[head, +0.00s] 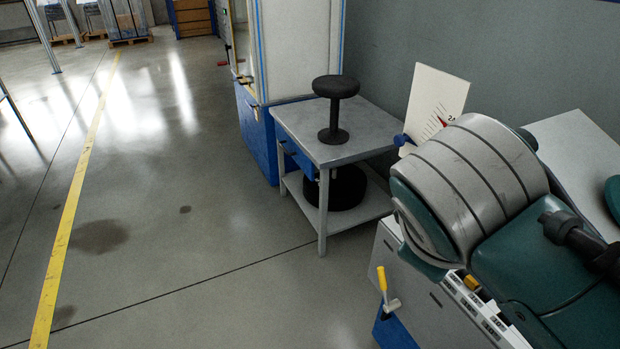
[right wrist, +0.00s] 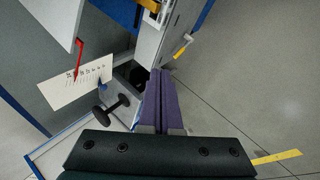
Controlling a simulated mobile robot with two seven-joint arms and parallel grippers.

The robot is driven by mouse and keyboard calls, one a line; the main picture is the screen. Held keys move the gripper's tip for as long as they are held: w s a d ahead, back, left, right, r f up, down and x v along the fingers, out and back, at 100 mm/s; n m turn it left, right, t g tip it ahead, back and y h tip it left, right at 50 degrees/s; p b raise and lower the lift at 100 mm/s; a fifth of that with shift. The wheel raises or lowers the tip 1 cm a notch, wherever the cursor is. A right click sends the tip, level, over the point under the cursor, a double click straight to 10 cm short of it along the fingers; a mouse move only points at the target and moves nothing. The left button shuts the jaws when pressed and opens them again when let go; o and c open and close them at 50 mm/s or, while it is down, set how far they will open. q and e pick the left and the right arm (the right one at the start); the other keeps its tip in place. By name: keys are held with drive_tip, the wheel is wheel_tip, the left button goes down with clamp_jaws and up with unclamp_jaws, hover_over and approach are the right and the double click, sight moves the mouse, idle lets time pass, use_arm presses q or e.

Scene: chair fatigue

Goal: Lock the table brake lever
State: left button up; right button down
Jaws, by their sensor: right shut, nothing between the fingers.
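A lever with a yellow grip (head: 382,279) stands upright near the lower middle of the head view, above a blue panel (head: 394,329). In the right wrist view the lever's yellow grip (right wrist: 181,49) is seen beyond and slightly right of my fingertips, apart from them. My right gripper (right wrist: 160,74) has purple fingers closed together with nothing between them. The right gripper's fingers do not show in the head view, where a large grey and green arm part of mine covers the right side. My left gripper is in neither view.
A grey side table (head: 290,114) holds a black round-topped stand (head: 335,88). A white scale card (head: 436,100) with a red pointer stands behind my arm and also shows in the right wrist view (right wrist: 70,87). Open floor with a yellow line (head: 72,205) lies left.

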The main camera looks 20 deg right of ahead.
drive_tip(key=w+f+n+t+h+b, duration=0.15)
drive_tip(key=w+f+b, duration=0.25)
drive_tip(key=f+b, duration=0.8)
drive_tip(key=w+f+n+h+b, duration=0.2)
drive_tip(key=w+f+b, duration=0.3)
drive_tip(key=f+b, duration=0.7)
drive_tip(key=n+t+h+b, duration=0.2)
drive_tip(key=n+h+b, duration=0.15)
drive_tip(key=b, duration=2.15)
approach(384, 287)
drive_tip(key=w+a+f, duration=0.2)
drive_tip(key=w+a, duration=0.2)
drive_tip(key=w, duration=0.2)
drive_tip(key=shift+s+d+r, duration=0.1)
drive_tip(key=shift+d+r, duration=0.05)
drive_tip(key=shift+r, duration=0.05)
drive_tip(key=shift+d, duration=0.1)
drive_tip(key=f+b+x, duration=0.1)
drive_tip(key=b+x, duration=0.6)
drive_tip(key=x, duration=0.3)
drive_tip(key=shift+s+d+r, duration=0.25)
drive_tip(key=shift+s+r, duration=0.5)
drive_tip(key=shift+s, duration=0.05)
drive_tip(key=shift+s+d+r, duration=0.2)
drive_tip(key=shift+s+r, duration=0.55)
drive_tip(key=shift+s, duration=0.05)
